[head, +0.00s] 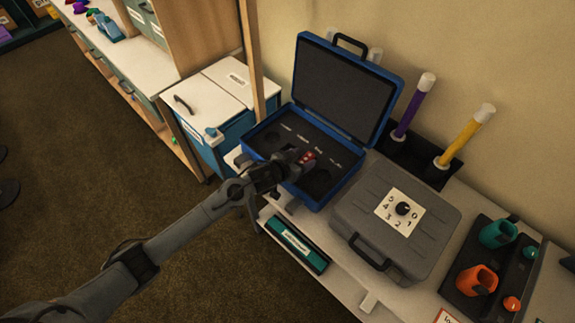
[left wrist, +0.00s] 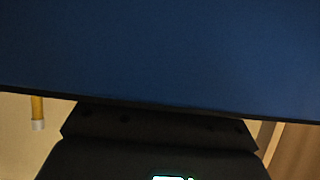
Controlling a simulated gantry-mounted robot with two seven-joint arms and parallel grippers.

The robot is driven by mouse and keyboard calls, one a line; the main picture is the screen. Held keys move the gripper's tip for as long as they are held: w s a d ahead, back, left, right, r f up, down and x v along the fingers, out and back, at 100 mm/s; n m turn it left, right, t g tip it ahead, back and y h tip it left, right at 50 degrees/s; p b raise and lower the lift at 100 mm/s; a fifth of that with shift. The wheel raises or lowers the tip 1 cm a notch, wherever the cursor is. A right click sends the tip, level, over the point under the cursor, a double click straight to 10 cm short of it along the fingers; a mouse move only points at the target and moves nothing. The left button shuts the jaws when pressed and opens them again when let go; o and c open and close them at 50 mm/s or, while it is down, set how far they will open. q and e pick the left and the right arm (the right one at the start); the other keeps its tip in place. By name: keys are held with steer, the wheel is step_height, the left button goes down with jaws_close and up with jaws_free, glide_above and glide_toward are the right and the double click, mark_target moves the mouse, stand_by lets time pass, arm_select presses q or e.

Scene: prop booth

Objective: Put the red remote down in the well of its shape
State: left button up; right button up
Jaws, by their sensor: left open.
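The blue case (head: 365,151) stands open on the white counter, its lid leaning back and its dark foam insert (head: 268,140) showing wells with small white labels. A small red thing (head: 307,157), which looks like the red remote, shows in the middle of the case. My left gripper (head: 287,165) is open over the front of the case, just left of the red thing. I cannot tell whether they touch, or how the red thing sits in its well. My right gripper is not in view.
A grey case (head: 350,205) with a dial stands right of the blue case. A teal labelled box (head: 291,246) lies in front. Purple (head: 413,107) and yellow (head: 467,137) tubes stand behind. A wooden post (head: 254,60) rises at the left. Orange and teal cups are at the right.

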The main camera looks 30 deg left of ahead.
arm_select(q)
steer(key=p+v, duration=0.2)
steer(key=v, duration=0.9)
steer(key=s+f+g+y, duration=0.1)
steer(key=s+g, duration=0.3)
steer(key=s, duration=0.9)
steer(key=s+f+n+g+y, duration=0.1)
steer(key=s+g, duration=0.3)
steer(key=s, duration=1)
steer(key=shift+s+f+y, duration=0.3)
steer(key=shift+f+y, duration=0.2)
steer(key=shift+f, duration=0.4)
